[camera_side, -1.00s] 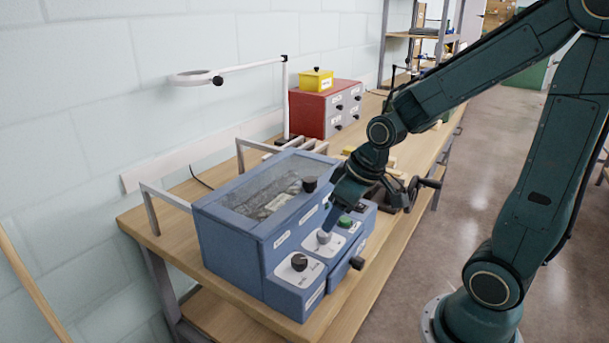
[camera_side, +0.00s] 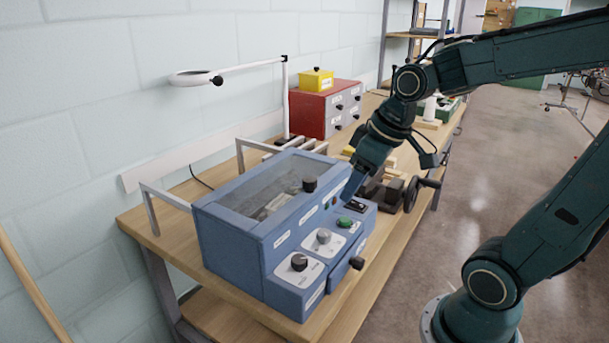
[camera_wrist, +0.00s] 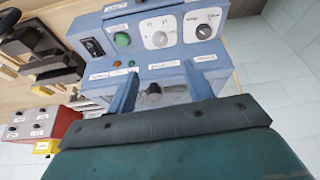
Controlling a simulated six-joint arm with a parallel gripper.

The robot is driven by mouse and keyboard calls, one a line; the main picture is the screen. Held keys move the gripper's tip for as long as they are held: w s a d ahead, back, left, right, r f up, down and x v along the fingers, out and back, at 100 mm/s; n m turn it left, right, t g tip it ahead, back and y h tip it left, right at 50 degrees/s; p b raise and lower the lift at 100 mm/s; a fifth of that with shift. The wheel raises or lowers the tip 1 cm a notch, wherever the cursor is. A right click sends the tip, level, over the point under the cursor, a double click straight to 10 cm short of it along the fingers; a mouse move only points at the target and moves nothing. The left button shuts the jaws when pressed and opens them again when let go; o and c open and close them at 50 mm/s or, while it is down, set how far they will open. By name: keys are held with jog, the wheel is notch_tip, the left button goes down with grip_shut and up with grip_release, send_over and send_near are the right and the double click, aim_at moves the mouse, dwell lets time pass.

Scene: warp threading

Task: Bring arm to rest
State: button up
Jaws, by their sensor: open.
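My gripper (camera_side: 348,197) is open and empty above the right part of the blue machine (camera_side: 235,232). In the wrist view, the two blue fingers of my gripper (camera_wrist: 165,88) stand apart in front of the blue machine (camera_wrist: 125,65). Between them in the picture is a black knob (camera_wrist: 153,89) on its lid. The machine's front panel has a grey dial (camera_side: 323,237), a black dial (camera_side: 299,262) and a green button (camera_side: 345,222), all visible and clear of my fingers. The gap between the fingers is hard to make out in the side view.
A vise (camera_side: 400,192) with a crank stands just behind my gripper on the wooden bench (camera_side: 262,312). Red drawers (camera_side: 325,110) with a yellow box (camera_side: 316,79) stand further back. A lamp (camera_side: 285,100) rises beside the wall.

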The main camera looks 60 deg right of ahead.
jog(key=s+a+r+t, duration=0.1)
jog(key=s+a, duration=0.3)
jog(key=s, duration=0.4)
jog(key=shift+a+r+m, duration=0.2)
jog(key=shift+r+m, duration=0.2)
jog(key=shift+r, duration=0.4)
